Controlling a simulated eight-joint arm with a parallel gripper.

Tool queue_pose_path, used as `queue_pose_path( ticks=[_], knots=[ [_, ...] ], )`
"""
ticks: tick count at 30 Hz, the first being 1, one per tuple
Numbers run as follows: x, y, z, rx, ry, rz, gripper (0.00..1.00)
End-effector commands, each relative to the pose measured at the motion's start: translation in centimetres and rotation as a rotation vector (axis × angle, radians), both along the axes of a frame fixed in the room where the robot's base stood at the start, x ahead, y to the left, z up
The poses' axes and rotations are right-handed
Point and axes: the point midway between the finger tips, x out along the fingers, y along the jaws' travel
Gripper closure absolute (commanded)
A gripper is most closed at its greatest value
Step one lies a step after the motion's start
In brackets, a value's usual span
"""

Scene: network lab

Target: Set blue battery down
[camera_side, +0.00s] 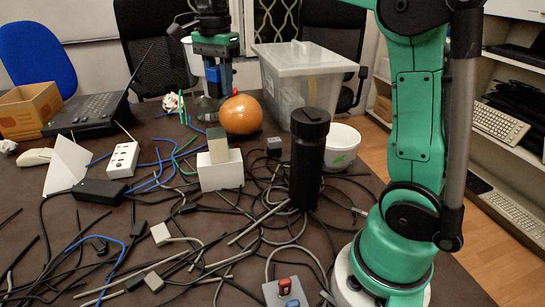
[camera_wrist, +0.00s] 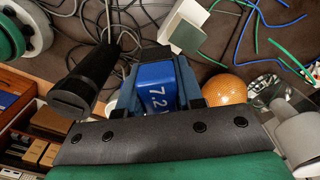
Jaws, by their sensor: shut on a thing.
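The blue battery (camera_wrist: 157,88) shows between my gripper's jaws in the wrist view, with white digits on its face. My gripper (camera_wrist: 160,104) is shut on it. In the side view my gripper (camera_side: 216,52) hangs over the far part of the table. The battery (camera_side: 222,76) points down below it, roughly upright, just behind and left of an orange ball (camera_side: 241,115). I cannot tell how far its lower end is from the table.
A clear lidded bin (camera_side: 305,75), a black bottle (camera_side: 308,160) and a white bowl (camera_side: 342,145) stand right of the ball. A white block (camera_side: 220,170) bears a grey-green box (camera_side: 217,140). A glass (camera_side: 205,108) stands near the battery. Cables cover much of the dark table.

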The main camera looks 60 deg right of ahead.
Motion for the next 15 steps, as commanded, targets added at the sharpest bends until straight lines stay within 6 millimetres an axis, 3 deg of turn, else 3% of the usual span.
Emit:
queue_pose_path(
  ticks=[1,6,10,15],
  knots=[
    [-0.8,3.2,0.1,0.0,0.0,0.096,1.0],
    [-5.1,11.6,-0.4,0.0,0.0,0.399,1.0],
    [-8.9,15.8,-1.3,0.0,0.0,0.6,1.0],
    [-12.7,18.5,-2.4,0.0,0.0,0.776,1.0]
  ],
)
